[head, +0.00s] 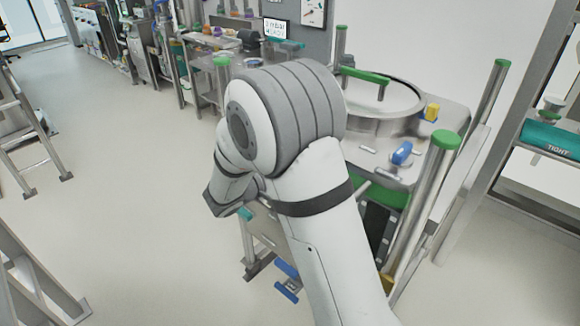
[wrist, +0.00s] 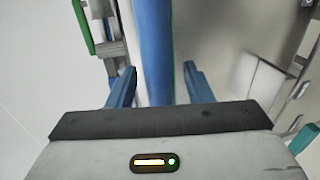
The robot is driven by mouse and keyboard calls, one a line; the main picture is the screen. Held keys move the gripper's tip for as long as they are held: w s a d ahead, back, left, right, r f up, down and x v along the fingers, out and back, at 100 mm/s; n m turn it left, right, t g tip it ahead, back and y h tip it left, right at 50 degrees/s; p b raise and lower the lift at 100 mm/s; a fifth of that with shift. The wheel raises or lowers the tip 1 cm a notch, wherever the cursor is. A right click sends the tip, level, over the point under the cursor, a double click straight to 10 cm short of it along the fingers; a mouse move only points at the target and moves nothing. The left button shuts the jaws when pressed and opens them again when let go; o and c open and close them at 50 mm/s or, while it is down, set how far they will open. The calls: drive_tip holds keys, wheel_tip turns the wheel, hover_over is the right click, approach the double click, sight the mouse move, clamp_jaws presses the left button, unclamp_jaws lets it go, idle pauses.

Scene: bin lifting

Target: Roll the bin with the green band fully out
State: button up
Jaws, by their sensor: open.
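A metal station (head: 440,125) with a round opening and green-capped posts stands at the right in the head view. A green band (head: 388,194) shows under its top; whether it belongs to the bin is unclear, as my arm covers much of the front. In the wrist view my gripper (wrist: 158,85) is open, its two blue fingers apart. A blue upright bar (wrist: 153,50) with a thin green edge lies between the fingers, with gaps on both sides. A grey metal surface (wrist: 222,45) is to its right.
Ladder-like frames (head: 30,140) stand at the left. A shelf with a teal roll (head: 550,140) is at the right. The floor (head: 130,200) between is clear.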

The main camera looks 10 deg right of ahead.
drive_tip(key=shift+w+d+f, duration=0.1)
drive_tip(key=shift+w+d, duration=0.1)
drive_tip(key=shift+d, duration=0.1)
clamp_jaws()
idle(0.4)
